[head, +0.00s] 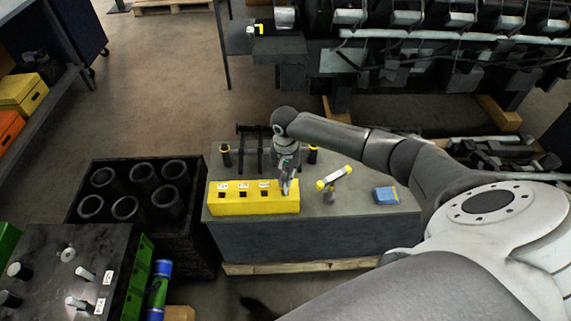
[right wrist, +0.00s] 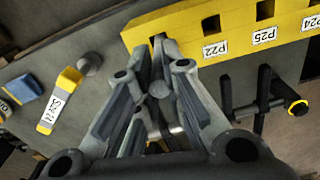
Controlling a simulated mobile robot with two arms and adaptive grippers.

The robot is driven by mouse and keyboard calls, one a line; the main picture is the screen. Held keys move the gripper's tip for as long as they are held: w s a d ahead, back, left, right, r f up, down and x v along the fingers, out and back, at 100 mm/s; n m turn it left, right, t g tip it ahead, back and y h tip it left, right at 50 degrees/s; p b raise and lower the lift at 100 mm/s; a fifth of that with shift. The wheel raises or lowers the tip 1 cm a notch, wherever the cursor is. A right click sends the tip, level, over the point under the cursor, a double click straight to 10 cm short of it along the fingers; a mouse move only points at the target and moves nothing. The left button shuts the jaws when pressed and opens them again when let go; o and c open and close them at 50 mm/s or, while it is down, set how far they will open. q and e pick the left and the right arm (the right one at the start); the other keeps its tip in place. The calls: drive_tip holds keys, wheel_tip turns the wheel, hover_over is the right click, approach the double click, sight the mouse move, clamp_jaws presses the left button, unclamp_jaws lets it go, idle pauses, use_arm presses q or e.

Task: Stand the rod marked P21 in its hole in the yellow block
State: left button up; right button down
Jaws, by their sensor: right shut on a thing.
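The yellow block (head: 240,207) lies along the front left of the grey bench. Three square holes show in it, with white labels behind them; in the right wrist view the block (right wrist: 185,22) carries labels reading P22, P25 and P24. My right gripper (head: 288,187) is over the block's right end and hides that part. In the right wrist view my gripper (right wrist: 158,80) is shut on a grey rod (right wrist: 159,90), whose round end shows between the fingers. No marking on the rod is readable, and I cannot tell whether its lower end is in a hole. My left gripper is not in view.
A yellow-ended piece with a white label (head: 333,178) and a blue box (head: 386,195) are right of the block. Dark uprights with yellow bands (head: 226,155) stand behind it. A black crate of cylinders (head: 120,225) stands left. The bench's front right is clear.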

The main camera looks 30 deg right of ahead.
sight(285, 182)
drive_tip(key=shift+f+b, duration=0.65)
drive_tip(key=shift+f, duration=0.9)
drive_tip(key=c, duration=1.5)
unclamp_jaws()
drive_tip(key=shift+o, duration=0.2)
wheel_tip(285, 182, up, 12)
drive_tip(key=shift+f, duration=0.1)
